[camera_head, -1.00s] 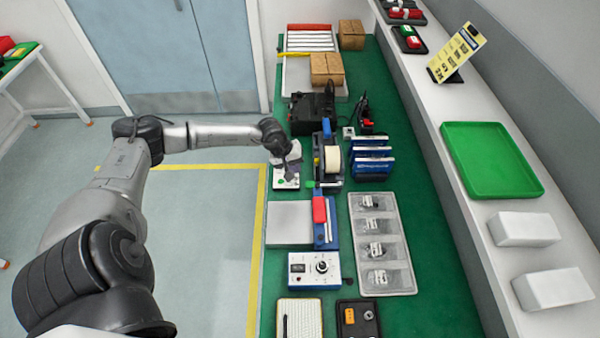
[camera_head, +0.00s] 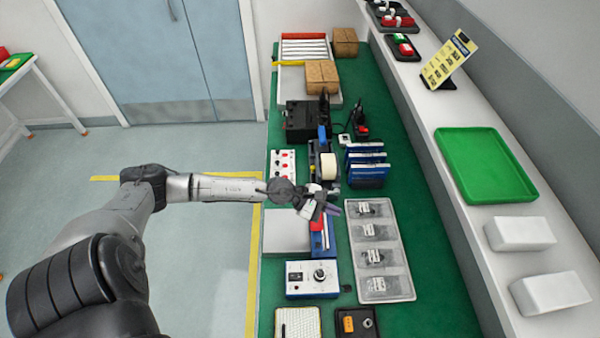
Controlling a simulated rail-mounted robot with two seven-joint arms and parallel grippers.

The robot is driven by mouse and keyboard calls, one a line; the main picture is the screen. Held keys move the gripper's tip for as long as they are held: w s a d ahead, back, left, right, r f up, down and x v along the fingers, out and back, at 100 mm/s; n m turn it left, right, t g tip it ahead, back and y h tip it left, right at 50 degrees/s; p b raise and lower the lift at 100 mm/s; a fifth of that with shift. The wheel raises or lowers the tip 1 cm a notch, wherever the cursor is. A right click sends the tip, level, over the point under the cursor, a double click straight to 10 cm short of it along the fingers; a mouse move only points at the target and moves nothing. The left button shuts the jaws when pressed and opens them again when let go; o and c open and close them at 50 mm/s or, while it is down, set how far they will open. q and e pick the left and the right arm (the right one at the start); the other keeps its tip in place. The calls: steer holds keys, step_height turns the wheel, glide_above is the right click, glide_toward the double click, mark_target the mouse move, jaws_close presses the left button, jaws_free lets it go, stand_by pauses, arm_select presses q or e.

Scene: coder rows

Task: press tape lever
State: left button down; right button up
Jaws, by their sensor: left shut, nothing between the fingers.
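The tape dispenser stands on the green bench top, with a black body, a cream tape roll (camera_head: 329,168) and a blue upright part (camera_head: 322,134) at its far end. Which part is the lever is too small to tell. My left gripper (camera_head: 328,208) is shut and empty. It is at the near end of the dispenser and covers that end. I cannot tell whether it touches the dispenser. My right gripper is not in view.
Nearer stands a flat grey-and-blue device (camera_head: 287,231) with a red part, partly under my gripper. A clear compartment tray (camera_head: 380,262) and blue racks (camera_head: 367,167) are to the right. A button box (camera_head: 282,165) is to the left, a dial box (camera_head: 312,278) in front.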

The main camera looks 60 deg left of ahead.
arm_select(q)
steer(key=d+r+n+t+y, duration=0.1)
steer(key=d+r+n+t, duration=0.4)
steer(key=n, duration=0.8)
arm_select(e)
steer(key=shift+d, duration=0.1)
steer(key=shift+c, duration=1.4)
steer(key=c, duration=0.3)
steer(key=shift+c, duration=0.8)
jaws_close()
arm_select(q)
steer(key=s+d+f+n+g+y, duration=0.2)
steer(key=s+n, duration=0.6)
steer(key=n, duration=0.4)
steer(key=s+d+f+n+g+y, duration=0.1)
steer(key=s+f+n+g+y, duration=0.2)
steer(key=s+n, duration=0.6)
steer(key=s+d+f+n+g+y, duration=0.2)
steer(key=s+f+n+g, duration=0.2)
steer(key=n, duration=1)
steer(key=s+g, duration=0.2)
steer(key=s, duration=0.2)
steer(key=shift+s+d+f+n+y, duration=0.2)
steer(key=shift+d+n+y, duration=0.1)
steer(key=shift+d+n, duration=0.1)
steer(key=shift+a, duration=0.1)
